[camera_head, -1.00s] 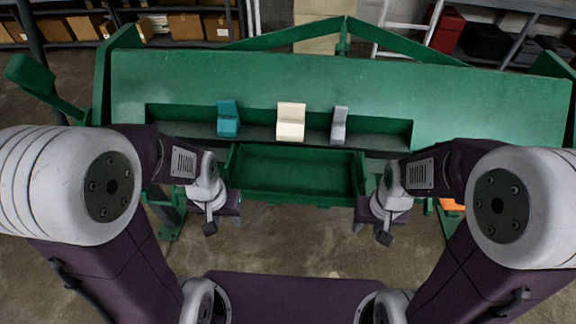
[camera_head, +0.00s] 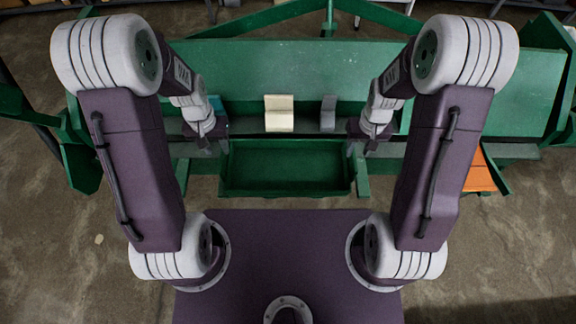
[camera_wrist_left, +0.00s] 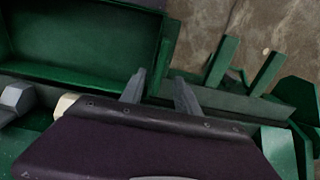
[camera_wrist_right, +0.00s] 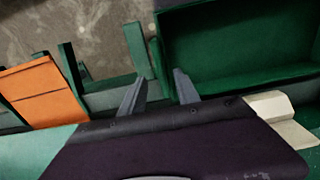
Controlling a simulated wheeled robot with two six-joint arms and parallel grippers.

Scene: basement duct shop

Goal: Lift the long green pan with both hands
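The long green pan (camera_head: 286,188) is an open rectangular tray in front of the green machine, level and seen from above in the head view. My left gripper (camera_head: 217,146) is at its left end. In the left wrist view the two fingers (camera_wrist_left: 159,76) stand apart, with the pan's end wall (camera_wrist_left: 168,48) seemingly between them. My right gripper (camera_head: 353,147) is at the right end. In the right wrist view its fingers (camera_wrist_right: 160,78) are apart around the pan's near end wall (camera_wrist_right: 160,58). Contact with the walls cannot be told.
The green machine (camera_head: 480,90) spans behind the pan. A teal block (camera_head: 217,104), a cream block (camera_head: 279,114) and a grey block (camera_head: 328,114) sit on its ledge. An orange panel (camera_head: 480,173) is at the right. Bare floor (camera_head: 70,225) shows at the sides.

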